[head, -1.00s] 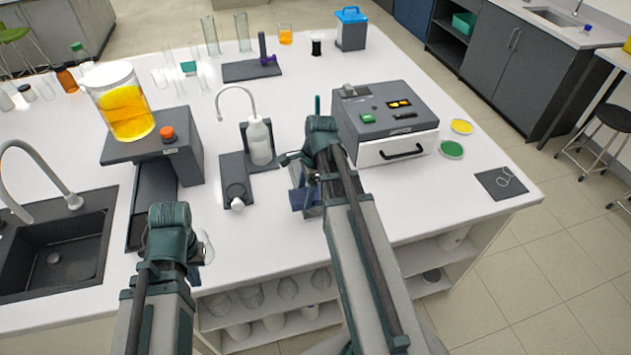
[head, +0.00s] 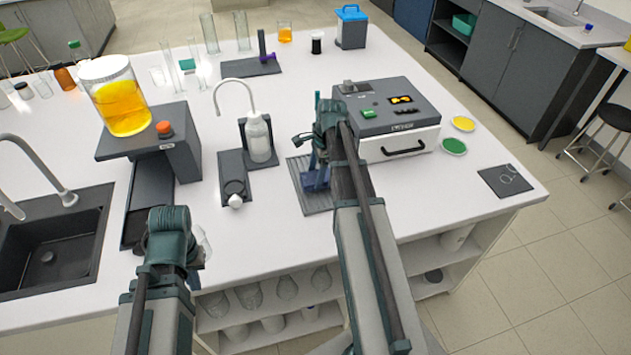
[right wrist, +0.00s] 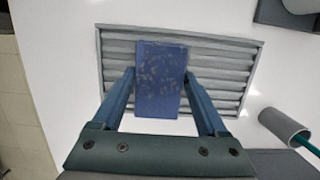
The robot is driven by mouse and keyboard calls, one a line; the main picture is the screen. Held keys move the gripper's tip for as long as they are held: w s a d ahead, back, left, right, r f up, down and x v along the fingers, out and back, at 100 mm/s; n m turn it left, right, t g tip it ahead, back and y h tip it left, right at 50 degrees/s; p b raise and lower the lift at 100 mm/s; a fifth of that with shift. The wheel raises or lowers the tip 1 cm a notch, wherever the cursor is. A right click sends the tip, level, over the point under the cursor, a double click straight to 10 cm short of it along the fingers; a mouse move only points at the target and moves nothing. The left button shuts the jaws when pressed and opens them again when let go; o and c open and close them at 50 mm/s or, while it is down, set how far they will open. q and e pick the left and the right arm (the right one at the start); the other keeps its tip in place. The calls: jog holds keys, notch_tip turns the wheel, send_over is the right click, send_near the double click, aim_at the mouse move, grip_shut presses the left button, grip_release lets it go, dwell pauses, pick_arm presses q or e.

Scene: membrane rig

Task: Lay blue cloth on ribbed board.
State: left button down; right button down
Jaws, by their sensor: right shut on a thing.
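The blue cloth (right wrist: 161,75) is a flat blue rectangle with tan specks in the right wrist view. It sits between the two fingers of my right gripper (right wrist: 160,85), which is shut on it. Behind it lies the grey ribbed board (right wrist: 220,62); the gap between cloth and board cannot be told. In the head view the ribbed board (head: 318,203) shows beside my right arm, with the blue cloth (head: 316,177) over it. My right gripper (head: 312,160) is partly hidden there by its own wrist. My left gripper (head: 190,262) is at the front left edge, its fingers mostly hidden.
A grey box machine (head: 402,140) with a handle stands right of the board. A bottle (head: 258,138) in a holder and a dark plate (head: 233,172) are to the left. A grey tube (right wrist: 285,126) lies near the board.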

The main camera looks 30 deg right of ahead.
pick_arm(q)
jog(key=shift+f, duration=0.55)
pick_arm(e)
jog(key=shift+f, duration=0.6)
pick_arm(q)
jog(key=shift+f, duration=0.1)
pick_arm(e)
jog(key=shift+f+b, duration=0.2)
jog(key=shift+b, duration=0.1)
grip_release()
jog(key=shift+r, duration=0.1)
jog(key=shift+r, duration=0.15)
pick_arm(q)
notch_tip(320, 180, up, 12)
jog(key=p, duration=1.2)
pick_arm(e)
notch_tip(320, 180, up, 12)
jog(key=d, duration=0.2)
jog(key=shift+s, duration=0.25)
jog(key=shift+d, duration=0.1)
